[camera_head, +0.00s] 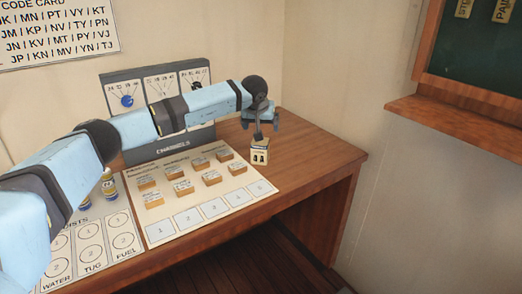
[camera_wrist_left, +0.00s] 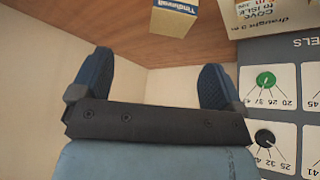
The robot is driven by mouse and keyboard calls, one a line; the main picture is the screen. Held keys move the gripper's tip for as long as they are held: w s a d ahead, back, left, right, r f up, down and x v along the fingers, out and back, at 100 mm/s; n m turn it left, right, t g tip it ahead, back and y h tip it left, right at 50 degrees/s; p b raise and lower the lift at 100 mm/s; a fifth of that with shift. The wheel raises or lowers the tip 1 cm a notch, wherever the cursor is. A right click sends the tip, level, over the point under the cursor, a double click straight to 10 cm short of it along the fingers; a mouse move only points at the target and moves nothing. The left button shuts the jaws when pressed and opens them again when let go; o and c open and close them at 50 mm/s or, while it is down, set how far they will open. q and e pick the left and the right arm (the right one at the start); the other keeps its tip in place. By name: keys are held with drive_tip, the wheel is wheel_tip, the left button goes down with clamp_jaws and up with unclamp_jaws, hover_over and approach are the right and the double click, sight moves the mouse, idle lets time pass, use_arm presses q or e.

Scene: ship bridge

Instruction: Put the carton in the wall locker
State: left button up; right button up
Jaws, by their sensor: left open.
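A small cream carton (camera_head: 260,156) with dark marks on its front stands upright on the desk, near its right end. In the left wrist view, a yellow-and-blue box (camera_wrist_left: 175,18), which looks like this carton, shows at the top edge, partly cut off. My left gripper (camera_head: 262,120) is just above and behind the carton in the head view. Its two fingers (camera_wrist_left: 155,82) are wide apart, with nothing between them. My right gripper is not in view. I cannot make out a wall locker.
A grey channels panel (camera_head: 175,148) stands at the back of the desk, partly behind my arm. A board (camera_head: 241,190) with several small labelled blocks lies in front. Small bottles (camera_head: 109,188) stand at left. A wooden-framed green board (camera_head: 487,60) hangs at right above a ledge (camera_head: 460,118).

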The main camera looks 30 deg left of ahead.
sight(262, 143)
use_arm(q)
drive_tip(key=x, duration=0.5)
drive_tip(key=a+x, duration=0.1)
drive_tip(key=x, duration=0.2)
drive_tip(key=shift+w, duration=0.15)
drive_tip(key=x, duration=0.3)
drive_tip(key=b+x, duration=0.1)
drive_tip(key=x, duration=0.1)
drive_tip(key=shift+s+a+f, duration=0.15)
drive_tip(key=shift+s+a, duration=0.1)
drive_tip(key=shift+a, duration=0.05)
drive_tip(key=c, duration=1.2)
